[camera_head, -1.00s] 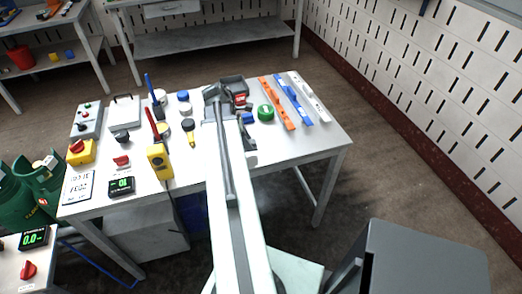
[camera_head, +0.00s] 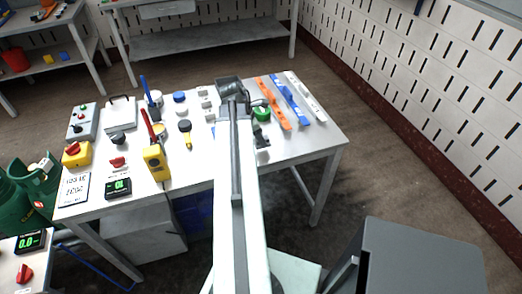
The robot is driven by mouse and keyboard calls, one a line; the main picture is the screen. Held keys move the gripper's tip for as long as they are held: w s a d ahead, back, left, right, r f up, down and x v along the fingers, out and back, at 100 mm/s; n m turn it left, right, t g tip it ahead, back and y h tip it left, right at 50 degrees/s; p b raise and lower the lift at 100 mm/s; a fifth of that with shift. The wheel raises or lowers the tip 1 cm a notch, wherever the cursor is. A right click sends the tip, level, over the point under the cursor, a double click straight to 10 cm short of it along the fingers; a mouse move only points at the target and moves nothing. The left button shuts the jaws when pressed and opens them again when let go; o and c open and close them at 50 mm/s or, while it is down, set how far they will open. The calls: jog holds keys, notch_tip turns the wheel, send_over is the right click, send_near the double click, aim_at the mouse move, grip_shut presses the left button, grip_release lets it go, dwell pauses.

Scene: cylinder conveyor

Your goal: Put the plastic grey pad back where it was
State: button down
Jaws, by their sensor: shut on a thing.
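My gripper (camera_head: 240,100) is at the far end of my outstretched arm, over the back part of the white table, just in front of a dark grey open box (camera_head: 228,83). It is shut on the plastic grey pad, but the arm and wrist hide most of the pad, so its exact shape and tilt cannot be told. Small grey blocks (camera_head: 207,104) stand in a row on the table to the left of the gripper. I cannot tell whether the held pad touches the table.
A green round item (camera_head: 262,114) is close right of the gripper, then an orange bar (camera_head: 273,103), a blue bar (camera_head: 290,98) and a white bar (camera_head: 306,96). The right front table corner is clear.

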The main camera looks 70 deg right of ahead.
notch_tip(320, 180, down, 4)
jog(key=b, duration=0.4)
jog(key=shift+r, duration=0.25)
jog(key=shift+f, duration=0.2)
jog(key=c, duration=0.7)
grip_release()
jog(key=shift+c, duration=0.2)
